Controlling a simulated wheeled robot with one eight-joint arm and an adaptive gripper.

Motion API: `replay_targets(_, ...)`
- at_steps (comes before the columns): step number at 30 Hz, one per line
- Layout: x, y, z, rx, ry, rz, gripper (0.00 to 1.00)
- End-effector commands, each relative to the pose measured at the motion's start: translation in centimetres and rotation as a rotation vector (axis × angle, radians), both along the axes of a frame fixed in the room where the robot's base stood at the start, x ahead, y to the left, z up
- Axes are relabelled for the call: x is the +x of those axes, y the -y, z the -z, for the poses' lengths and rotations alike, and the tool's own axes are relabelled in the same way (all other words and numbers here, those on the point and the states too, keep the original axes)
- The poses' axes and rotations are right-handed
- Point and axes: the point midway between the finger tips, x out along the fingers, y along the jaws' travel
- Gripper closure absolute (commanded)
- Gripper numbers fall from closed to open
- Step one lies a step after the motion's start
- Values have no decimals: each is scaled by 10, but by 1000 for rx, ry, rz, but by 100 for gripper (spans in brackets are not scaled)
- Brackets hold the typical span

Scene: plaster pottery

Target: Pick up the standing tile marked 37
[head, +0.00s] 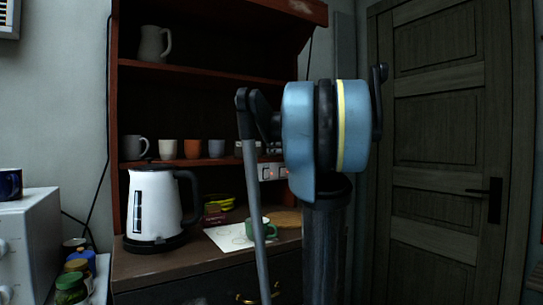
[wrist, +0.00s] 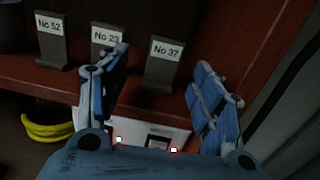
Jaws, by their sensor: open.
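The tile marked 37 (wrist: 162,68) is a dark standing tile with a white label reading "No 37" in the wrist view. It stands upright on a red-brown shelf, rightmost of the three tiles. My gripper (wrist: 172,82) is open, its blue fingers on either side of this tile in the picture; nothing is between them in their grip. The tile marked 23 (wrist: 99,42) stands to its left, partly hidden behind my left finger. The tile marked 52 (wrist: 49,45) stands farther left. In the head view my arm covers most of that shelf end, and the tile numbers cannot be read.
Below the shelf is a white socket panel (wrist: 147,138) with red lights. Yellow bananas (wrist: 47,127) lie lower left. The shelf's red side wall (wrist: 255,40) is close on the right. In the head view, cups (head: 193,149) line the shelf and a white kettle (head: 154,205) stands below.

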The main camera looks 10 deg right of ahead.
Motion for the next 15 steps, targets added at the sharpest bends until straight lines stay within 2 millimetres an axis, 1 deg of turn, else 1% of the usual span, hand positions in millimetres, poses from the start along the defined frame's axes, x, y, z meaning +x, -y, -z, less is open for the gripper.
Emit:
replay_targets(1,5,-3,0,0,0,-2,40)
replay_targets(3,10,-5,0,0,0,-1,40)
replay_targets(11,19,-8,0,0,0,0,40)
replay_targets(15,34,-12,1,0,0,0,40)
